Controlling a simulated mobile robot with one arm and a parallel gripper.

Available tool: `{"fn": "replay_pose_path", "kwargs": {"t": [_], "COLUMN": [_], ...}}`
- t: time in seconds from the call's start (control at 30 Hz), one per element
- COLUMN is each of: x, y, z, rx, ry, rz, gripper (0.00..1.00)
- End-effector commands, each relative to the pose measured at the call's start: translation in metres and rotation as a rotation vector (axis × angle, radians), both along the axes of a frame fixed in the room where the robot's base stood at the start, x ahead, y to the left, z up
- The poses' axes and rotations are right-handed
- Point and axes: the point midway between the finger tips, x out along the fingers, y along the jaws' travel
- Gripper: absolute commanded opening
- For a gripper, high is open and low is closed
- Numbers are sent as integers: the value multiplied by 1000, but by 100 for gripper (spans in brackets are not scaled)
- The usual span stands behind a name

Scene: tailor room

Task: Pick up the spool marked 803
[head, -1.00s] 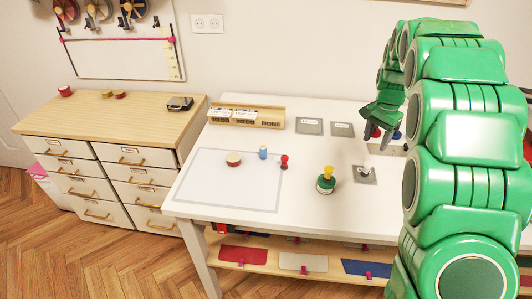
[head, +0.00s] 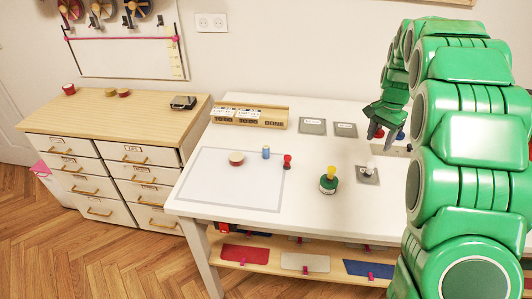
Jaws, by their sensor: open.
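Spools stand on the white table (head: 235,222): a flat red-edged one (head: 236,158) and a small blue one (head: 266,152) on the outlined mat (head: 225,190), and a small red one (head: 287,161) at the mat's right edge. A green one with a yellow top (head: 329,180) stands right of the mat. A white one (head: 369,169) stands on a grey square plate (head: 368,178). I cannot read 803 on any of them. My gripper (head: 377,132) is above the table's back right, apart from these spools.
A wooden rack with cards (head: 250,124) and two grey plates (head: 312,126) (head: 345,129) are at the table's back. Blue and red items are partly hidden behind my gripper. A drawer cabinet (head: 90,125) at left carries spools and a dark device (head: 183,102). The mat's front is clear.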

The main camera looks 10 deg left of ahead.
Motion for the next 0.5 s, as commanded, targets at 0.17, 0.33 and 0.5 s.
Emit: {"fn": "replay_pose_path", "kwargs": {"t": [0.17, 0.33, 0.5], "x": [1, 0, 3], "y": [0, 0, -5], "z": [24, 40, 44], "rx": [-1, 0, -24], "ry": [-6, -1, -18], "rz": [0, 0, 0], "gripper": [56, 56, 56]}}
